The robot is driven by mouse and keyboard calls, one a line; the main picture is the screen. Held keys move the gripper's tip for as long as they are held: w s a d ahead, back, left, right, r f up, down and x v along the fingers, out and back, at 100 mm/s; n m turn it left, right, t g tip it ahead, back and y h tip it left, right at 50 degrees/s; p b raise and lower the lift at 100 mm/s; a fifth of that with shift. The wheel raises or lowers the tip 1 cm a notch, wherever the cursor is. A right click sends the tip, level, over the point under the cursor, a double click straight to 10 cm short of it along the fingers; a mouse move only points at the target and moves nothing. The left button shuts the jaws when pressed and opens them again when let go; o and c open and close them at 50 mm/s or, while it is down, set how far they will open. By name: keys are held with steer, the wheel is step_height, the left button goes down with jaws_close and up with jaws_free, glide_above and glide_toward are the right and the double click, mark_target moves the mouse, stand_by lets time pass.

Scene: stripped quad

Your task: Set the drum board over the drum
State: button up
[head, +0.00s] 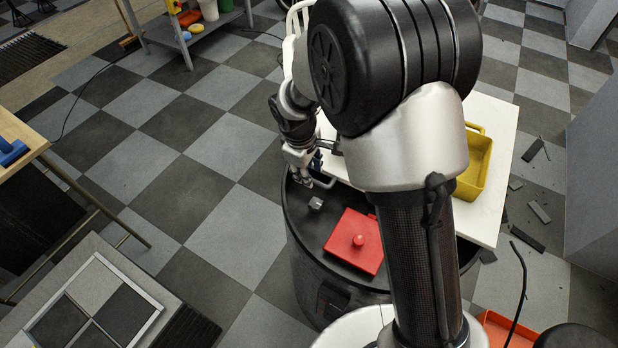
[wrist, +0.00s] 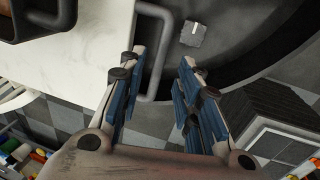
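The drum (head: 300,225) is round and black and stands at the centre of the head view. The drum board (head: 507,150) is a flat white board that overlaps the drum's far right part; my arm hides much of it. A grey bent handle (wrist: 165,50) stands at the board's edge in the wrist view, and part of it shows in the head view (head: 325,183). My gripper (wrist: 157,75) is open, with blue-padded fingers on either side of the handle's near end. In the head view my gripper (head: 313,168) is at the drum's far left rim. I cannot tell whether it touches the handle.
A red square lid with a knob (head: 355,241) and a small grey block (head: 316,203) lie on the drum's top. A yellow tray (head: 472,165) sits on the board. Dark scraps (head: 533,149) lie on the floor at right. The checkered floor left of the drum is clear.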

steer(key=shift+w+d+f+b, duration=0.1)
steer(key=shift+f+b, duration=0.05)
steer(key=shift+f, duration=0.5)
steer(key=shift+w+d+f+b, duration=0.1)
steer(key=shift+f+b, duration=0.05)
steer(key=shift+f, duration=0.5)
steer(key=shift+c, duration=0.2)
jaws_close()
